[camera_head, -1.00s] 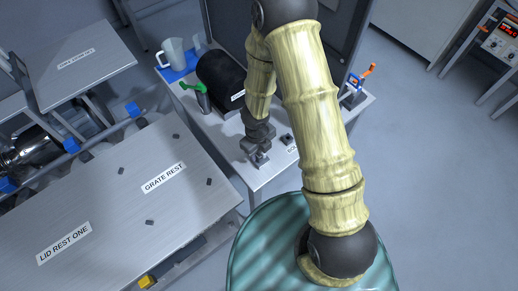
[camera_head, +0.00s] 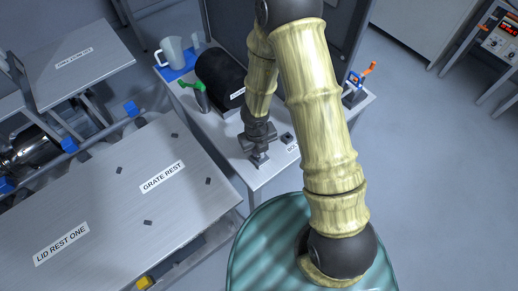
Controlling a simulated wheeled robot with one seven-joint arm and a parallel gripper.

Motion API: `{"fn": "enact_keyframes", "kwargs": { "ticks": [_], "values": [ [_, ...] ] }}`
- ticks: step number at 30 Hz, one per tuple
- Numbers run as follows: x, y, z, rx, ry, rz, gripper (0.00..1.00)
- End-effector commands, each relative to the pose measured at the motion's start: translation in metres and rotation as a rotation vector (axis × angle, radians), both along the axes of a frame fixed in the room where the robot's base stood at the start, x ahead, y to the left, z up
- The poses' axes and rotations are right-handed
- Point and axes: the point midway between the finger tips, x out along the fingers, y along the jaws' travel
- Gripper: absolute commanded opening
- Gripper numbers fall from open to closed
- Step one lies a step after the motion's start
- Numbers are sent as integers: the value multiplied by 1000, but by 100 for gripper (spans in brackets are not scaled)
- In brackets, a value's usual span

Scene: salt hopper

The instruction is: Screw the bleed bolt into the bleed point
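My gripper (camera_head: 258,158) points down at the near part of the small side table (camera_head: 262,178). It is low over the tabletop, left of a small dark block (camera_head: 287,138) and a partly hidden label. I cannot make out whether anything is between its fingers. No bleed bolt can be told apart, and I cannot identify the bleed point in this view. My arm hides part of the table.
A black cylinder (camera_head: 218,78), a green-handled tool (camera_head: 201,95) and a clear jug (camera_head: 173,53) on a blue base stand at the table's back left. An orange-handled item (camera_head: 358,82) is at its right. The grate rest table (camera_head: 120,200) lies left.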

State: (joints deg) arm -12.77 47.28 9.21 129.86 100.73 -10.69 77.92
Motion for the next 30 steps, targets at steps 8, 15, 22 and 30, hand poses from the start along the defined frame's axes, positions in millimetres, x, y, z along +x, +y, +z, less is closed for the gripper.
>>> {"fn": "enact_keyframes", "kwargs": {
  "ticks": [8, 15, 22, 30],
  "values": [
    [0, 0, 0, 1, -1, -38, 0],
    [0, 0, -2, 5, -8, -160, 0],
    [0, 0, -2, 14, -18, -374, 0],
    [0, 0, -1, 15, -18, -388, 0]
  ]
}}
